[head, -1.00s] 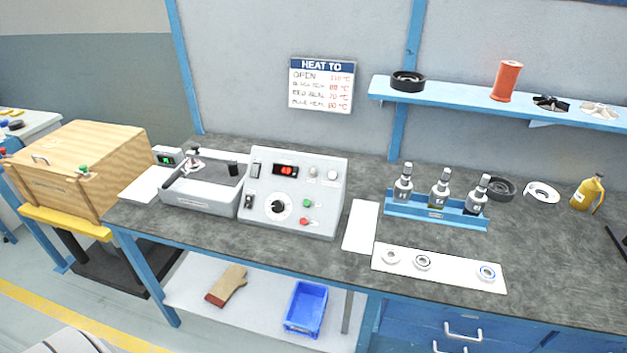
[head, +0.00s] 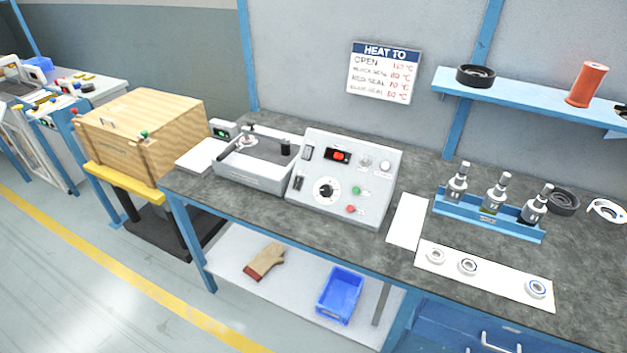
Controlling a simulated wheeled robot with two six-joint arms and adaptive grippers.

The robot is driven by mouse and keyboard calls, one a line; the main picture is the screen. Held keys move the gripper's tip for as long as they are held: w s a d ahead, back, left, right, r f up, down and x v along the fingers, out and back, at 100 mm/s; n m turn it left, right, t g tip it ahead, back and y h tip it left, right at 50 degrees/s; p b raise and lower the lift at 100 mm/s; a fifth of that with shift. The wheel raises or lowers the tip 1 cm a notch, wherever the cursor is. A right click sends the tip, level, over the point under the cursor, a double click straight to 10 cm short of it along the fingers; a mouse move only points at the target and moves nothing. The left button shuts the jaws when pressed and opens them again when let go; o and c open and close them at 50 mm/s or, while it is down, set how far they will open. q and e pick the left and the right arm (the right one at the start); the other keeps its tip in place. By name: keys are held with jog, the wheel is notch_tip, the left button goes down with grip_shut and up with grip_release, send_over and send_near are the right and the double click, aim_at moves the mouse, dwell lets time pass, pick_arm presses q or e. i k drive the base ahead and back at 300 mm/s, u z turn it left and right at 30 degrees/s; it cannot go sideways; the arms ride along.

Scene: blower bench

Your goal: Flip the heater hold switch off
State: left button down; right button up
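The heater control box (head: 345,178) stands on the bench, a light grey sloped panel. It has a red lit display (head: 338,156), a black dial (head: 325,190), a green button (head: 356,190) and a red button (head: 350,209). The heater tray unit (head: 255,177) adjoins the box on the left. Neither of my grippers is in view.
A wooden crate (head: 140,130) stands left of the bench. The floor (head: 90,270) at front left is clear.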

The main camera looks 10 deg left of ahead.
aim_at(307, 154)
jog(key=z, duration=0.05)
jog(key=k, duration=0.65)
jog(key=z, duration=0.35)
jog(key=i, duration=1.35)
jog(key=z, duration=0.3)
